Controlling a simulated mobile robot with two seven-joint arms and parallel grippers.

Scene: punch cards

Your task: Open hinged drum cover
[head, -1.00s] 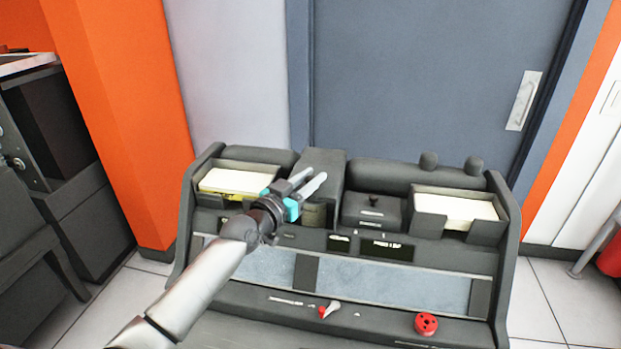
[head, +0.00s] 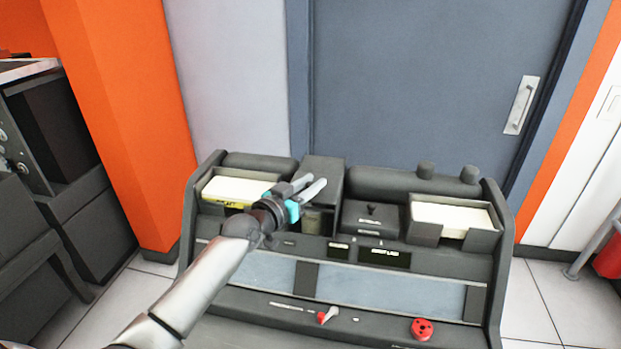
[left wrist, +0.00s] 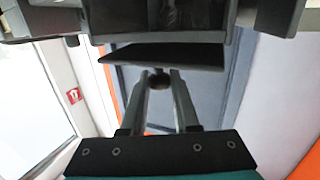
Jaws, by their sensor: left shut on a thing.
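The punch-card machine (head: 450,262) is a dark grey console in front of a grey-blue door. The drum cover appears to be the dark boxy block (head: 324,172) at its middle. My left gripper (head: 316,187) reaches across the left card tray to the front of this block. In the left wrist view, its fingers (left wrist: 160,80) are shut on a small round dark knob (left wrist: 158,84) close to a flat dark panel (left wrist: 165,57). I cannot tell clearly how the knob joins the cover, and the cover looks down. My right gripper is not in view.
Card trays stand left (head: 236,188) and right (head: 455,215) of the block. A small dark box with a lever (head: 371,217) is just right of it. A red knob (head: 422,329) and a red-tipped switch (head: 326,315) sit on the front edge.

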